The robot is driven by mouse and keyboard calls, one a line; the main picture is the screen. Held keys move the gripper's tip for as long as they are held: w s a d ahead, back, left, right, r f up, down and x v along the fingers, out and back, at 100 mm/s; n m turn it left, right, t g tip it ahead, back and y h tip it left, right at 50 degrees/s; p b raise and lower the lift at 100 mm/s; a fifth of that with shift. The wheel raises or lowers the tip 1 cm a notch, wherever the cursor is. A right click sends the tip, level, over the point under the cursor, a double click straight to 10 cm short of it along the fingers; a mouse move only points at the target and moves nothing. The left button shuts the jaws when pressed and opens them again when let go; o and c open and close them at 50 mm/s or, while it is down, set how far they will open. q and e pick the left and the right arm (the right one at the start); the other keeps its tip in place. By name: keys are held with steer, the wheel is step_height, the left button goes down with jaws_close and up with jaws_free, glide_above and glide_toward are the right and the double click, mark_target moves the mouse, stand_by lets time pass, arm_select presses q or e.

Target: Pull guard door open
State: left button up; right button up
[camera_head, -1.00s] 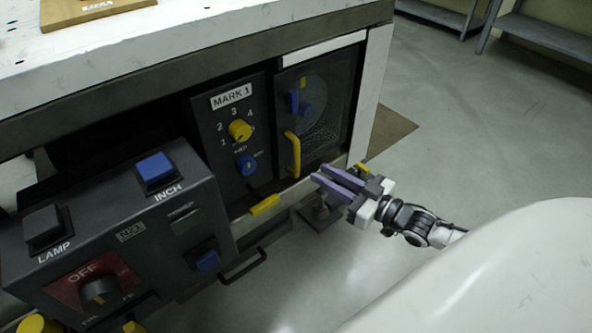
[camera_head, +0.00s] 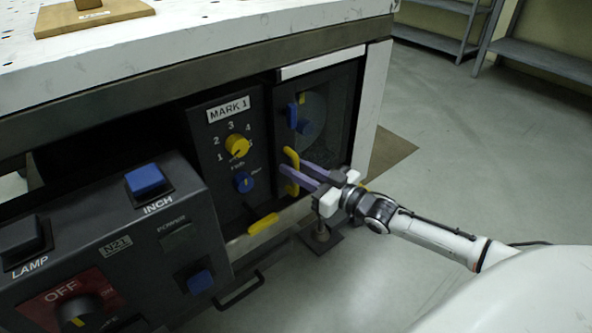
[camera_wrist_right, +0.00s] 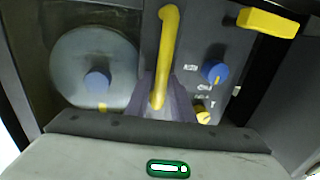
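The guard door (camera_head: 338,112) is a dark-framed panel with a see-through window at the right end of the machine front. It looks closed. Its yellow bar handle (camera_head: 291,158) runs upright along the door's left side; the handle also shows in the wrist view (camera_wrist_right: 168,45). My right gripper (camera_head: 296,170) is at the handle's lower part, with its purple fingers on either side of the bar. The fingers look apart, with the handle between them (camera_wrist_right: 160,98); whether they touch it is not clear. My left gripper is out of view.
Left of the door is the MARK 1 panel (camera_head: 213,145) with a yellow knob (camera_head: 238,146) and a blue knob (camera_head: 244,182). A control box (camera_head: 130,240) juts out at the front left. A yellow latch-like piece (camera_head: 263,224) sits below. Floor at right is clear.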

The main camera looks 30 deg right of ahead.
steer(key=shift+c, duration=0.2)
jaws_close()
